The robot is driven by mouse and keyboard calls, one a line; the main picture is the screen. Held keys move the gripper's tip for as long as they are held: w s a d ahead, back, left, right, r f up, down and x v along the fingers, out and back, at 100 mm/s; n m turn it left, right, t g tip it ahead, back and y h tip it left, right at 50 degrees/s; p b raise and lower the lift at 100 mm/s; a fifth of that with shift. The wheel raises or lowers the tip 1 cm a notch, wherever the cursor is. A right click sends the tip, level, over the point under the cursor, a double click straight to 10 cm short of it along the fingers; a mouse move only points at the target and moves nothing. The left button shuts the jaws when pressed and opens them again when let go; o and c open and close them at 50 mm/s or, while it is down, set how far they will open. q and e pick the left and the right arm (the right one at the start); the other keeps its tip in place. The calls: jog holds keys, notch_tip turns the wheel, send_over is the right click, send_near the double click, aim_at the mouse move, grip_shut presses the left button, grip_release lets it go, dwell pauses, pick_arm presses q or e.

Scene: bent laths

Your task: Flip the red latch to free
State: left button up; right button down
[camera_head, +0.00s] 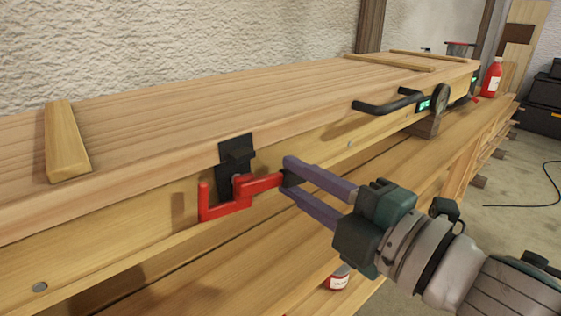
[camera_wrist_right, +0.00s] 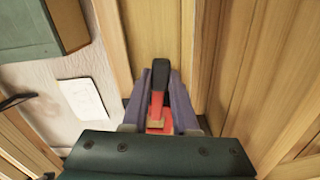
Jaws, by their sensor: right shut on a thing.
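The red latch (camera_head: 222,200) is mounted on the front side of the wooden box, below a black bracket (camera_head: 236,155). Its red arm runs to the right, and its left end turns upward. My right gripper (camera_head: 288,178) comes in from the right with its purple fingers closed on the right end of the latch arm. In the right wrist view, the gripper (camera_wrist_right: 160,75) has a black piece between its fingertips and the red latch (camera_wrist_right: 155,118) between its fingers. The held end is partly hidden by the fingers. My left gripper is not in view.
A black bar handle (camera_head: 388,102) sticks out of the box front farther right. A wooden block (camera_head: 66,142) lies on the lid. A red bottle (camera_head: 491,77) stands at the far right, and a red-and-white can (camera_head: 338,281) is below the gripper. The floor at right is mostly clear.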

dwell(0.4)
jog(key=c, duration=0.7)
grip_release()
jog(key=v, duration=1)
jog(key=shift+p, duration=0.3)
